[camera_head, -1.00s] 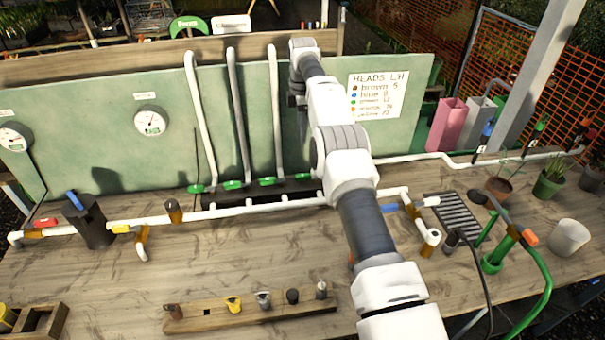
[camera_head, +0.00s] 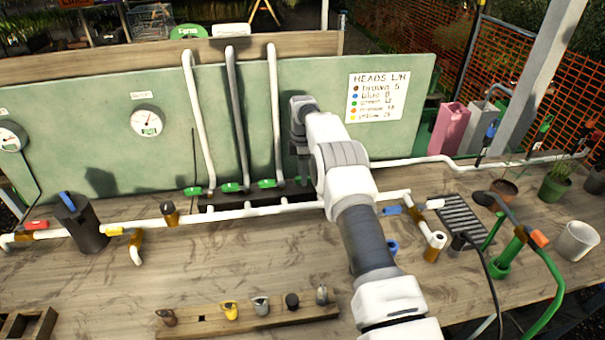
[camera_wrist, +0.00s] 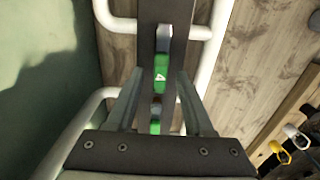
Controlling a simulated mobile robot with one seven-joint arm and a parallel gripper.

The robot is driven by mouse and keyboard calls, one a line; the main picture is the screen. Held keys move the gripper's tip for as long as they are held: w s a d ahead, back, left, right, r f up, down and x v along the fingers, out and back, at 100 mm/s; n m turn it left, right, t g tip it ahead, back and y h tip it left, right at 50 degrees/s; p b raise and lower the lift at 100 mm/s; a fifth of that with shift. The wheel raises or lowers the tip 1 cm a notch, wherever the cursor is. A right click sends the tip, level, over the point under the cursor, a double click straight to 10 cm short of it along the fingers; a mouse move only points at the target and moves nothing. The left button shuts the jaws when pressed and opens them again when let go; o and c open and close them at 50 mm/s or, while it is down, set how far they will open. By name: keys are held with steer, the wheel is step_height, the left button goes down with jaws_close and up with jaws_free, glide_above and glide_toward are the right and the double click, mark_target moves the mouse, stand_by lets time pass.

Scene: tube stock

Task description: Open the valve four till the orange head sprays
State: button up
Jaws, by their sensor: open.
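A green valve handle marked 4 (camera_wrist: 161,75) sits on a dark manifold bar (camera_wrist: 166,14) in the wrist view. My gripper (camera_wrist: 162,84) is open, with one finger on each side of the handle's line; I cannot tell whether either touches it. Another green handle (camera_wrist: 155,127) shows nearer the palm. In the head view, three green handles (camera_head: 231,187) show along the manifold, and my arm hides the area to their right. My gripper (camera_head: 303,172) is partly hidden there too. I cannot make out an orange spray head, and no spray shows.
A white supply pipe (camera_head: 292,209) runs in front. A wooden rack (camera_head: 250,315) holds several nozzles at the front. Bare bench lies between pipe and rack.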

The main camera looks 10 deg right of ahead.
steer(key=shift+f, duration=0.25)
jaws_close()
stand_by(1.4)
